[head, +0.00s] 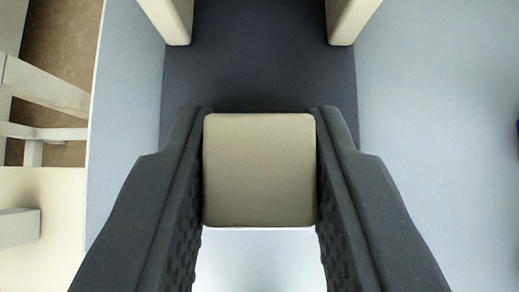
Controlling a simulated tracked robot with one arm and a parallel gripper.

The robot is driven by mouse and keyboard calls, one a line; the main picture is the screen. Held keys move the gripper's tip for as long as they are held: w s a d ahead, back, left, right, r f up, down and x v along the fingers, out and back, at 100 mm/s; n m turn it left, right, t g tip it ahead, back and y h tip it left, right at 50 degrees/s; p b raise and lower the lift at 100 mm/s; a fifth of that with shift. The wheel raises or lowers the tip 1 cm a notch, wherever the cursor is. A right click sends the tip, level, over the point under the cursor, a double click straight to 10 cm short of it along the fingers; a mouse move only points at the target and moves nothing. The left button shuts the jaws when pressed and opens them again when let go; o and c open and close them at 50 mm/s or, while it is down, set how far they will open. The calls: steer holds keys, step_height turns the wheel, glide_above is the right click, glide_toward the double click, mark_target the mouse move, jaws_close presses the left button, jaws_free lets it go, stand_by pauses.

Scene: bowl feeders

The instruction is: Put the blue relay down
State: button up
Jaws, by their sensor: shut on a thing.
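My gripper (260,118) comes up from the bottom of the head view, with one dark jaw on each side. It is shut on a beige, square-faced block (259,172) with rounded corners. The block touches both jaws near their tips. The face I see is beige, not blue, and its far sides are hidden. I cannot tell whether the block hangs free or rests on something. A thin dark blue sliver (517,130) shows at the right edge, too cut off to name.
A dark grey panel (258,75) lies beyond the block, with cream posts (168,20) and (351,20) at its far corners.

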steer(key=shift+f+b, duration=0.3)
steer(key=shift+f, duration=0.4)
steer(key=shift+f, duration=0.1)
steer(key=o, duration=1)
steer(key=shift+s+r, duration=0.15)
steer(key=shift+r, duration=0.2)
steer(key=p+v, duration=0.3)
steer(key=v, duration=0.7)
steer(key=shift+r, duration=0.1)
steer(key=shift+s+r, duration=0.35)
steer(key=shift+s, duration=0.25)
